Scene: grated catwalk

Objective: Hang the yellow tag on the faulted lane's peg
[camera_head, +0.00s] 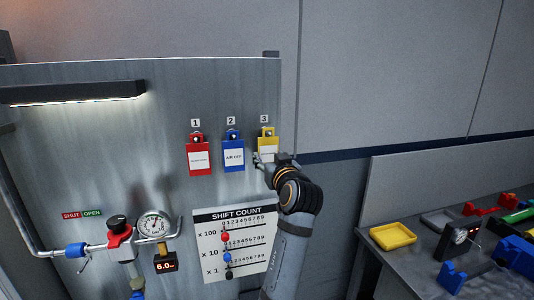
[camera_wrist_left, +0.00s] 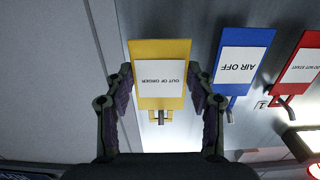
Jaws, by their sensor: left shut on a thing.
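The yellow tag (camera_head: 265,133) is under the number 3 label on the grey panel, right of the blue tag (camera_head: 233,141) and red tag (camera_head: 198,145). In the left wrist view, the yellow tag (camera_wrist_left: 160,48) shows a white "OUT OF ORDER" label, upside down. My left gripper (camera_head: 265,158) is shut on the yellow tag, one finger at each side edge. A peg shows at the tag's loop in the wrist view; I cannot tell whether the loop is still around it. My right gripper is not in view.
A shift count board (camera_head: 236,240) with coloured beads hangs below the tags. A bench (camera_head: 400,270) at right holds a yellow tray (camera_head: 393,237) and several parts.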

